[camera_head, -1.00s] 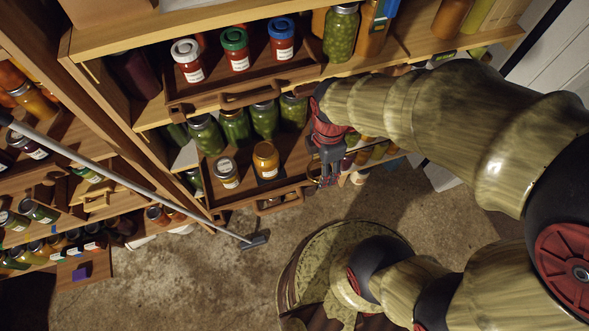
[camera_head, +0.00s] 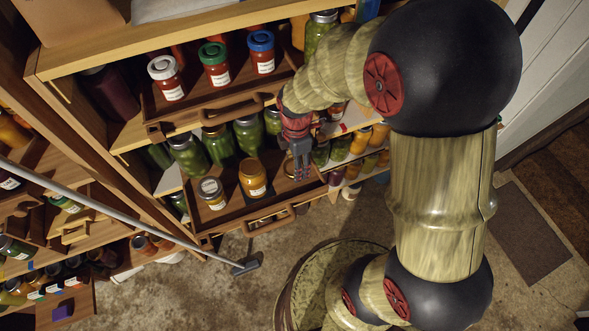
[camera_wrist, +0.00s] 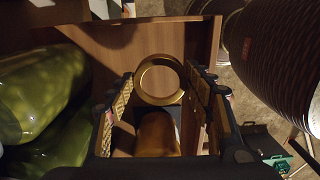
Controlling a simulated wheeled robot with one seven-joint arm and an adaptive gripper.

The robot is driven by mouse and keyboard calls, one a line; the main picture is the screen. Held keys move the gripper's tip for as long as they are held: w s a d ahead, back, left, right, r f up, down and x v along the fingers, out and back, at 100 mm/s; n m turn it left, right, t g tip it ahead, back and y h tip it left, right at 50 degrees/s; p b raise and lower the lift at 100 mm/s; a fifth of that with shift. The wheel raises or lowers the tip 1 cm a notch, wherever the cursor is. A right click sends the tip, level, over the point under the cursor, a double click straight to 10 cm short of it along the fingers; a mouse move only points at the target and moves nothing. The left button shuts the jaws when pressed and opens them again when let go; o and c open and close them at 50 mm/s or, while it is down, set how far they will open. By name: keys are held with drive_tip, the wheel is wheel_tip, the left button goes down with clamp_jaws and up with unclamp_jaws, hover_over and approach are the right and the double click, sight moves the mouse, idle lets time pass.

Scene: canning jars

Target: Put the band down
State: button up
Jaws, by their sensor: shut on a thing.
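The gold band (camera_wrist: 158,98) is a ring seen almost face-on in the wrist view. My gripper (camera_wrist: 160,78) is shut on it, with a finger at its left and right sides. An amber shape, probably a jar (camera_wrist: 158,134), shows behind the band in the wrist view.
The upper drawer (camera_head: 221,113) holds jars with white, green and blue lids just above. More jars (camera_head: 362,140) stand to the right. A grey pole (camera_head: 110,204) crosses at left.

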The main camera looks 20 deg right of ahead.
drive_tip(key=shift+w+f, duration=0.35)
drive_tip(key=shift+f, duration=0.05)
drive_tip(key=shift+w+f+b, duration=0.15)
drive_tip(key=shift+f+b, duration=0.45)
drive_tip(key=shift+f, duration=1.05)
drive_tip(key=shift+f, duration=0.1)
drive_tip(key=shift+f, duration=0.1)
drive_tip(key=o, duration=1.3)
drive_tip(key=shift+c, duration=0.2)
drive_tip(key=shift+o, duration=0.2)
